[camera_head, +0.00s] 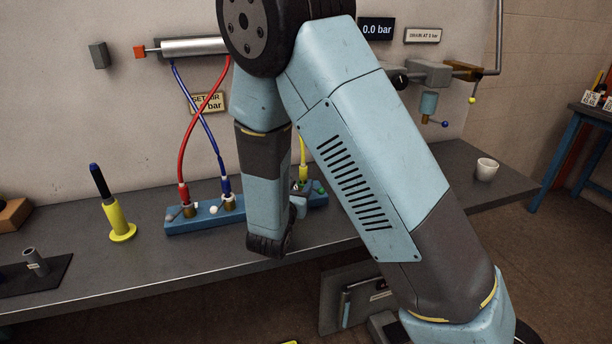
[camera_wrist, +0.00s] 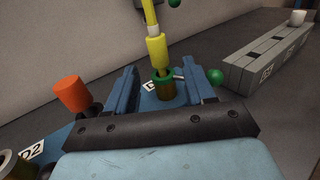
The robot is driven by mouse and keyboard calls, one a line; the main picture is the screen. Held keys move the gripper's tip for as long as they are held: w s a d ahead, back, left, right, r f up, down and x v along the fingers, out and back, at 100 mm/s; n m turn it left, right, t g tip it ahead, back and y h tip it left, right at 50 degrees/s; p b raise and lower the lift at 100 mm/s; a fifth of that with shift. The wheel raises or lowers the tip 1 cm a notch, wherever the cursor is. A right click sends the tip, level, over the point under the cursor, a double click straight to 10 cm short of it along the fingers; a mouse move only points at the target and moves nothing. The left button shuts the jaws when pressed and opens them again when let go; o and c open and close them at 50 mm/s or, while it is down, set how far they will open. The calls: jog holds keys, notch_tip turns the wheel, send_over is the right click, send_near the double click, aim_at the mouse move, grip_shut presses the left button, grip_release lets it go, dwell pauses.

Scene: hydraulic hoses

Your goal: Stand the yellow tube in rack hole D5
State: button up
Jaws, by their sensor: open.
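The yellow tube (camera_wrist: 156,48) comes down from the top of the wrist view. Its lower end meets a green-collared hole (camera_wrist: 163,74) in the blue rack (camera_wrist: 148,101) and appears to stand in it; how deep it sits I cannot tell. The label beside this hole shows only a "D", its number hidden. My gripper (camera_wrist: 159,68) is open, one finger on each side of the tube, with visible gaps. In the head view, part of the yellow tube (camera_head: 303,148) shows behind my arm, and the blue rack (camera_head: 205,226) is partly covered by it.
Red (camera_head: 184,152) and blue (camera_head: 211,143) hoses stand in the rack at left. An orange knob (camera_wrist: 71,94) is close to my left finger, and a green ball (camera_wrist: 215,76) is beyond the right one. A grey labelled block (camera_wrist: 262,57) lies at right. A white cup (camera_head: 487,169) stands on the bench.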

aim_at(302, 177)
jog(key=shift+x, duration=3.05)
jog(key=shift+a, duration=0.1)
grip_shut()
